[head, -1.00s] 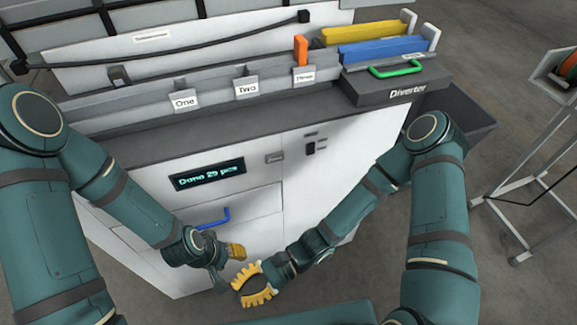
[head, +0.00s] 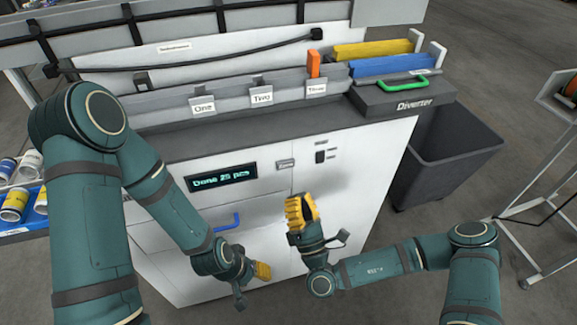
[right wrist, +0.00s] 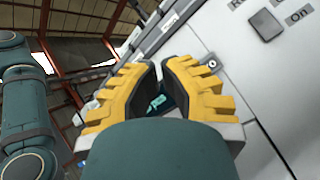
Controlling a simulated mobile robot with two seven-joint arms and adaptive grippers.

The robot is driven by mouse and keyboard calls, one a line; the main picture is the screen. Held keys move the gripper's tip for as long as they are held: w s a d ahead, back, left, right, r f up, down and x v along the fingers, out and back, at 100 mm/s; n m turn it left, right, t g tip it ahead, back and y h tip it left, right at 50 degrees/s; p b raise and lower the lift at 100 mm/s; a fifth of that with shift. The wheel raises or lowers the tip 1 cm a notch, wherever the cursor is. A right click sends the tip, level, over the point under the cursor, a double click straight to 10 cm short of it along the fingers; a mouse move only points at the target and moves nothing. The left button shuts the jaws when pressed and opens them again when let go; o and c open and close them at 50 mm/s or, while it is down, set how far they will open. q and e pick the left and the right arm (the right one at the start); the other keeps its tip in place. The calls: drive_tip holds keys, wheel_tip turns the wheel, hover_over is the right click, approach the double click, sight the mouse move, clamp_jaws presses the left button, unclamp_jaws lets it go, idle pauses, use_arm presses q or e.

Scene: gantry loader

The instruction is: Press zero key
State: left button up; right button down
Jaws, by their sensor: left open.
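The small grey key (head: 286,164) sits on the white front panel of the machine, right of the lit display (head: 222,177). Its label is too small to read surely. My right gripper (head: 300,199) has yellow fingers pointing up, below the key and in front of the panel, apparently apart from it. The right wrist view shows both fingers (right wrist: 157,68) with a dark gap between them, and part of the display in that gap. Whether the tips meet is unclear. My left gripper (head: 263,271) is open, low by the blue handle (head: 228,222).
A black switch (head: 320,157) is right of the key. The diverter box (head: 400,102) has a green handle. A dark bin (head: 445,160) and a wire stand (head: 530,170) are at right. A blue tray (head: 20,233) with cans is at left.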

sight(286, 164)
drive_tip(key=shift+w+a+b, duration=0.35)
drive_tip(key=shift+w+a, duration=0.1)
drive_tip(key=shift+w, duration=0.95)
drive_tip(key=shift+w+a+b, duration=0.4)
drive_tip(key=shift+w+a, duration=0.1)
drive_tip(key=shift+w, duration=0.9)
drive_tip(key=shift+w+a+b, duration=0.35)
drive_tip(key=shift+w+a, duration=0.1)
drive_tip(key=shift+w, duration=0.95)
drive_tip(key=shift+w+a+p, duration=0.1)
drive_tip(key=shift+w+p, duration=0.2)
drive_tip(key=shift+p, duration=0.05)
